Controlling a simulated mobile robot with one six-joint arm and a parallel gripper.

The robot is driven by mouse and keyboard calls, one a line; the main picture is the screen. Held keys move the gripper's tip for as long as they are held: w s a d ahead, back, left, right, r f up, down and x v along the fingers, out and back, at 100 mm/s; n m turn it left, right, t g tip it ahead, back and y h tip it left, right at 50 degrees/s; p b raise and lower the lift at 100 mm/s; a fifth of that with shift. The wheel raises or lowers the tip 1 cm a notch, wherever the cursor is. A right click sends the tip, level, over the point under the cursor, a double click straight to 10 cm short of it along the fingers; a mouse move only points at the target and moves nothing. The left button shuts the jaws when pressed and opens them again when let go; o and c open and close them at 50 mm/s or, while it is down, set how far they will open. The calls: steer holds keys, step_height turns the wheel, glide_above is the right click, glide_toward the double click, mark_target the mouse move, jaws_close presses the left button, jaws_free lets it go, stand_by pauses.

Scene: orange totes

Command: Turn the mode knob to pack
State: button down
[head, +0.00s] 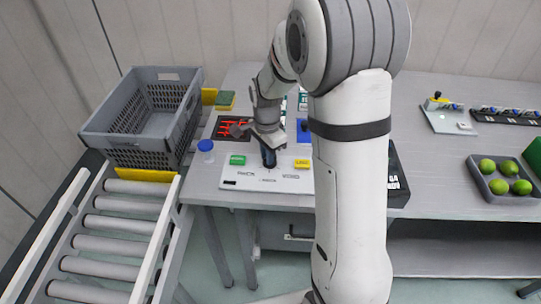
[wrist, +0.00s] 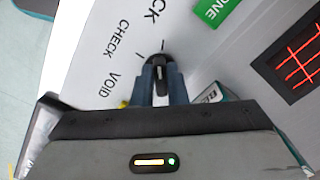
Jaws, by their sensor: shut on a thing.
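A white control panel (head: 262,185) lies on the grey table. It also fills the upper left of the wrist view (wrist: 85,60), with the labels CHECK and VOID and a label ending in CK cut off at the top edge. The dark mode knob (wrist: 160,60) stands on the panel beside these labels. My gripper (wrist: 160,82) points down at the panel, its two blue fingers shut around the knob, one on each side. In the head view my gripper (head: 268,158) covers most of the knob. I cannot tell which label the knob points at.
A green button (head: 237,160) and a yellow button (head: 302,164) flank the knob. A blue-capped jar (head: 206,147) and a dark tray with red lines (head: 224,134) are to the left. A grey crate (head: 125,150) stands beyond, by the roller conveyor (head: 115,224).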

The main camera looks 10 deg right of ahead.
steer(key=shift+d+m, duration=0.1)
steer(key=shift+m, duration=1)
steer(key=shift+f, duration=0.1)
steer(key=c, duration=1.7)
jaws_free()
steer(key=shift+d, duration=0.15)
steer(key=shift+o, duration=1.3)
steer(key=shift+r, duration=0.6)
step_height(320, 180, up, 7)
steer(key=shift+f, duration=0.15)
